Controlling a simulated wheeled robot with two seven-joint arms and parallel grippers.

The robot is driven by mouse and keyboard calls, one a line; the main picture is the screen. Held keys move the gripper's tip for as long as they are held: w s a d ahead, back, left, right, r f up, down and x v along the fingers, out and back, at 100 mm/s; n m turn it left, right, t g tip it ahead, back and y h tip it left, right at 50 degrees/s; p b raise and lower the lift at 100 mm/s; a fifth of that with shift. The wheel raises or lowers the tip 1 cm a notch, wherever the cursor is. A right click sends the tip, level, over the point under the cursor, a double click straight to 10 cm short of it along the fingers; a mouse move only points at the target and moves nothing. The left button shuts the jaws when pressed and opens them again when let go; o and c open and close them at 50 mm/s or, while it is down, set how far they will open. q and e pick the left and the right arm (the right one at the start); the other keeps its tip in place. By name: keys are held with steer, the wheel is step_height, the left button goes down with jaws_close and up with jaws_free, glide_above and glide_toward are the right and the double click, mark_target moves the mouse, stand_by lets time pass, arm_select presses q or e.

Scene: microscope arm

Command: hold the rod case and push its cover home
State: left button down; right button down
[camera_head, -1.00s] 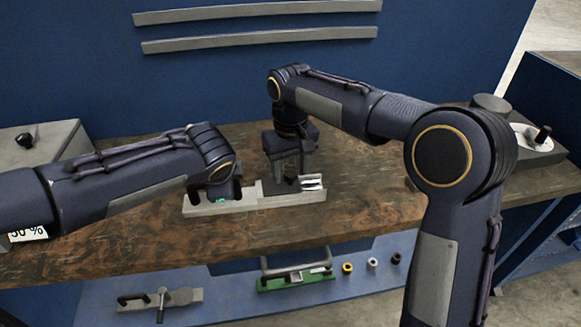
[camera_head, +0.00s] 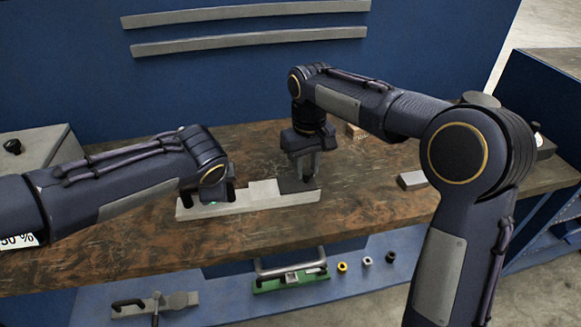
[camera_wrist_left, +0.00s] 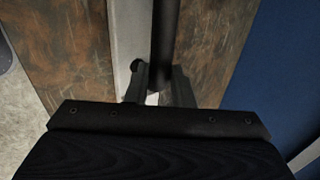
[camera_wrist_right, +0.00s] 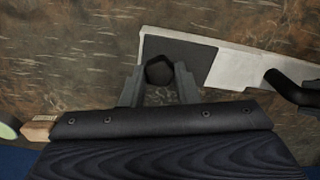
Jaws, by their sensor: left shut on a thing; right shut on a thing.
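The rod case (camera_head: 225,206) is a long pale grey body lying on the bench. Its dark grey cover (camera_head: 297,186) lies at its right end; it also shows in the right wrist view (camera_wrist_right: 183,55), flat against the pale case (camera_wrist_right: 243,68). My right gripper (camera_head: 302,176) is shut on the cover's black knob (camera_wrist_right: 159,70), which sits between both fingers. My left gripper (camera_head: 215,198) is shut on the case's black handle (camera_wrist_left: 165,45) at the left end. The left fingers and forearm hide part of that end. No rods are visible.
A small grey block (camera_head: 411,180) lies on the bench to the right. A wooden piece (camera_head: 355,131) is behind my right gripper. A grey box (camera_head: 45,150) stands at the left. The lower shelf holds a green tray (camera_head: 290,281) and small rings.

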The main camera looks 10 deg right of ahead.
mark_target(308, 170)
arm_select(q)
steer(key=shift+a, duration=0.15)
arm_select(e)
steer(key=shift+d, duration=0.2)
steer(key=c, duration=1.1)
jaws_free()
steer(key=shift+a, duration=0.1)
step_height(308, 170, up, 12)
arm_select(q)
steer(key=c, duration=1.2)
jaws_free()
steer(key=shift+o, duration=0.2)
steer(key=shift+r, duration=0.1)
